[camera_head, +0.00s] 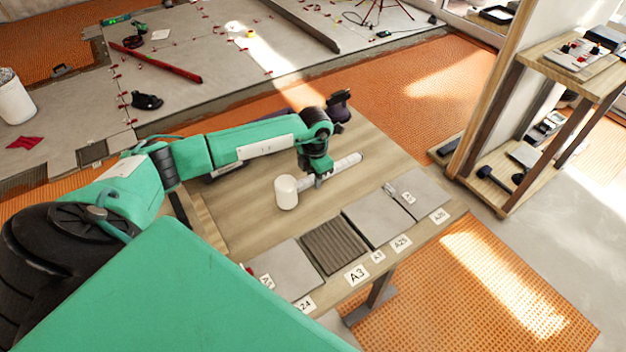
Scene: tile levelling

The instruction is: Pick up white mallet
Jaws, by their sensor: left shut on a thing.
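The white mallet has a cylindrical head (286,193) and a light handle (345,165) that runs up and to the right from it. It is over the wooden table (240,230), at the table's middle. I cannot tell whether it touches the table top. My left gripper (319,180) points down and is shut on the mallet's handle, between the head and the handle's far end. The fingers hide a part of the handle. My right gripper is not in view.
Grey tiles (375,220) and a ribbed dark tile (333,245) lie along the table's front edge, with label cards such as A3 (357,275). A dark tool (338,105) is at the table's back edge. A wooden shelf (560,70) stands at the right.

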